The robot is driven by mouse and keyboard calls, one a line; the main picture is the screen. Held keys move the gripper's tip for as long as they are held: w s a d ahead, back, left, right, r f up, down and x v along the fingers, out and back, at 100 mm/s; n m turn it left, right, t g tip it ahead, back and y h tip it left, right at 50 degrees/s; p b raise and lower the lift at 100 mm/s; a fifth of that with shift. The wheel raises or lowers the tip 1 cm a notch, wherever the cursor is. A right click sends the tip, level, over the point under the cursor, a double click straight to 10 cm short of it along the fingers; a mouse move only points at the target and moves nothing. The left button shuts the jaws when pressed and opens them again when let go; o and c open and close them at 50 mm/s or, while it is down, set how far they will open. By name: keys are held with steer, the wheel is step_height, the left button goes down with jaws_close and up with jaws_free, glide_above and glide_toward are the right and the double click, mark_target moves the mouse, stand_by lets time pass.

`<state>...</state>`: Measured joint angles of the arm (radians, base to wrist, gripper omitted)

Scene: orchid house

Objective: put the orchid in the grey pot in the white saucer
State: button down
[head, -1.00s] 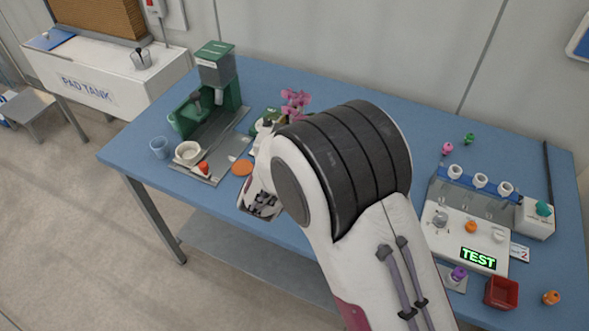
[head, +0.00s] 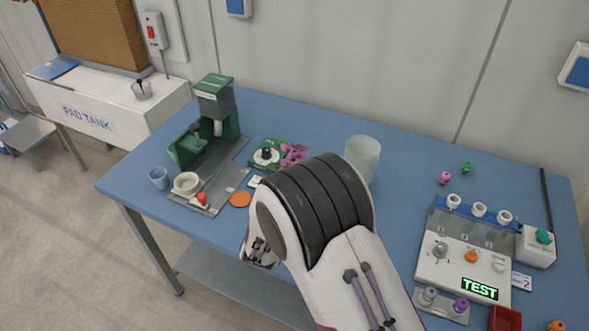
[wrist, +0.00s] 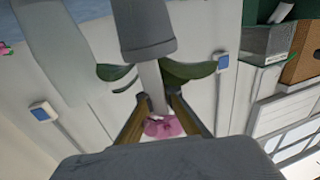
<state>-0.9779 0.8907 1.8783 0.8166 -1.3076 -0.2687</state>
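The orchid appears upside down in the wrist view. Its grey pot (wrist: 147,28) is at the top, with green leaves (wrist: 185,72) and a pale stem below, and a pink bloom (wrist: 162,127) low between my fingers. My gripper (wrist: 160,98) closes around the stem near the bloom. In the head view the pink bloom (head: 293,153) shows just past my arm, which hides the pot and my gripper. A white round disc (head: 258,158) with a dark centre sits on a green piece beside the bloom. I cannot tell for certain that it is the white saucer.
A frosted cylinder (head: 362,160) stands behind my arm. A test station (head: 470,250) fills the right.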

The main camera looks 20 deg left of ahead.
steer(key=shift+f, duration=0.1)
steer(key=shift+f, duration=1.75)
steer(key=shift+f, duration=0.1)
steer(key=c, duration=2.3)
jaws_free()
steer(key=shift+s, duration=0.1)
steer(key=shift+s+d, duration=0.4)
steer(key=shift+s, duration=1.55)
steer(key=shift+s+d, duration=0.4)
steer(key=shift+s, duration=1.5)
steer(key=shift+s+d, duration=0.4)
steer(key=shift+s, duration=1.55)
steer(key=shift+w+r, duration=0.1)
steer(key=shift+r, duration=0.1)
